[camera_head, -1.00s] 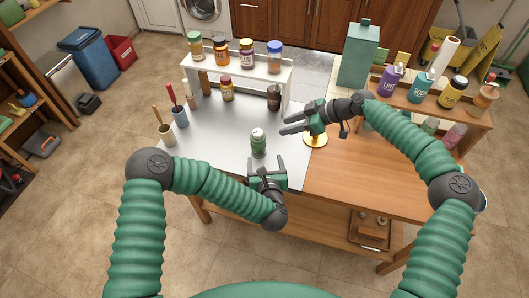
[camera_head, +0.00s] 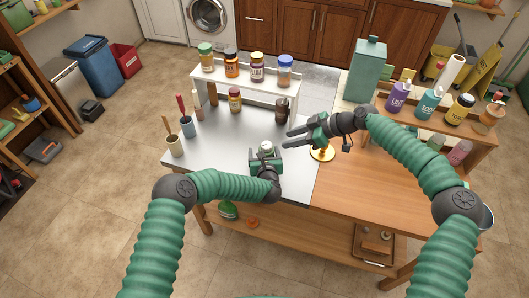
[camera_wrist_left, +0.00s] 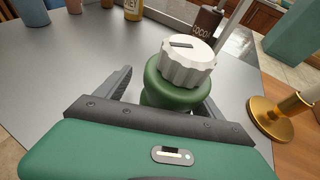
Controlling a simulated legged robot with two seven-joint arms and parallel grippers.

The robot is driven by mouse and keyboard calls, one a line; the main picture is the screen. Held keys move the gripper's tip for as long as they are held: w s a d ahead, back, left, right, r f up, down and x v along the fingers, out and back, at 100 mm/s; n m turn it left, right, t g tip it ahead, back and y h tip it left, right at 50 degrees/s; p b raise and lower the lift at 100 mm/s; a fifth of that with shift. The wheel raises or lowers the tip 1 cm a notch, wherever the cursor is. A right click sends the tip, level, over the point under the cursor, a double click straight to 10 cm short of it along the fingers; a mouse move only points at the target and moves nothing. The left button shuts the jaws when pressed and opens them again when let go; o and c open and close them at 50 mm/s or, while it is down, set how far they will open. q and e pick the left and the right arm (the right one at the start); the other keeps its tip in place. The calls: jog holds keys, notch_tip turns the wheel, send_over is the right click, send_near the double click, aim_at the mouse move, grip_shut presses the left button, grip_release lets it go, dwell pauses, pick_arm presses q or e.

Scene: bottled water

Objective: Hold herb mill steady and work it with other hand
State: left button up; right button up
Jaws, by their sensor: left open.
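The herb mill (camera_head: 266,147), green with a ribbed white top, stands upright on the grey worktop, and its top and shoulder show large in the left wrist view (camera_wrist_left: 182,75). My left gripper (camera_head: 265,158) is open, with one finger on each side of the mill. I cannot tell whether the fingers touch it. My right gripper (camera_head: 298,136) is open and empty, off to the right of the mill and above the worktop.
A gold stand (camera_head: 322,153) is close to the right gripper. A dark cocoa container (camera_head: 282,108) stands behind the mill. A white shelf (camera_head: 245,84) holds several jars at the back. Utensil cups (camera_head: 175,146) stand at the left. The wooden worktop (camera_head: 365,180) at right is mostly clear.

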pick_arm(q)
jog(key=shift+d, duration=0.1)
jog(key=c, duration=0.4)
jog(key=shift+d, duration=0.55)
jog(key=c, duration=0.7)
jog(key=shift+a, duration=0.15)
jog(key=c, duration=0.5)
jog(key=shift+a, duration=0.3)
jog(key=shift+d, duration=0.2)
jog(key=o, duration=0.8)
jog(key=shift+d, duration=0.1)
jog(key=c, duration=0.6)
jog(key=shift+o, duration=0.2)
